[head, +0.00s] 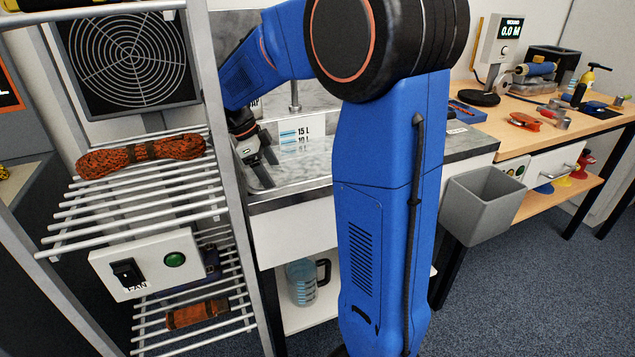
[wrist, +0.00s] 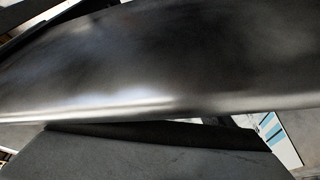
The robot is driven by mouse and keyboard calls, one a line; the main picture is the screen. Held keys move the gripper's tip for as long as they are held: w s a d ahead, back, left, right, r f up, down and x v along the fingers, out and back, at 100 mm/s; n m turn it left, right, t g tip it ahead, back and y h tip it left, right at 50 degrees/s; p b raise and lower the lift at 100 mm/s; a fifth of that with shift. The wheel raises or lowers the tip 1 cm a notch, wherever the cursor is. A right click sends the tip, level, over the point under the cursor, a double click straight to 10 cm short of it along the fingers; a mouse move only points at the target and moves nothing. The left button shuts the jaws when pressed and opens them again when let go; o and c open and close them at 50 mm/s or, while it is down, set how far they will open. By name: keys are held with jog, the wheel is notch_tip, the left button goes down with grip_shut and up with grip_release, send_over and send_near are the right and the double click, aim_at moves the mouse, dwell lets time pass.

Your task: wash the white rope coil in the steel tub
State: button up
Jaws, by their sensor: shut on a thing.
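The steel tub (head: 320,172) is set in the counter behind my arm, with a white litre scale (head: 303,136) on its far wall. My gripper (head: 263,172) reaches down at the tub's left side, beside the rack post. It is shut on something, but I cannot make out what. No white rope coil can be made out in either view. My blue arm hides the tub's right part. In the wrist view, a dark glossy surface close to the lens fills most of the frame. The striped scale (wrist: 275,135) shows at its lower right.
A metal rack (head: 140,190) stands close on the left, holding an orange-black rope coil (head: 142,154). A fan (head: 130,50) is behind it. A grey bin (head: 485,203) hangs right of the counter. A wooden bench (head: 560,115) with tools stands at right. A jug (head: 302,283) is below.

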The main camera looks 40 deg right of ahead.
jog(key=shift+w+a, duration=0.2)
jog(key=shift+w, duration=0.5)
jog(key=shift+w+a, duration=0.15)
jog(key=shift+w, duration=0.5)
jog(key=shift+s+d+f, duration=0.1)
jog(key=shift+s+f, duration=0.15)
jog(key=shift+s, duration=0.35)
jog(key=shift+s+f, duration=0.2)
jog(key=shift+s, duration=2.3)
jog(key=shift+s+d+f, duration=0.1)
jog(key=shift+s+d, duration=0.2)
jog(key=shift+s, duration=0.3)
jog(key=shift+s+d+r, duration=0.1)
jog(key=shift+s+d, duration=0.15)
jog(key=shift+s, duration=0.4)
jog(key=shift+s+d+f, duration=0.1)
jog(key=shift+s+d, duration=0.2)
jog(key=shift+s, duration=0.3)
jog(key=shift+w, duration=0.1)
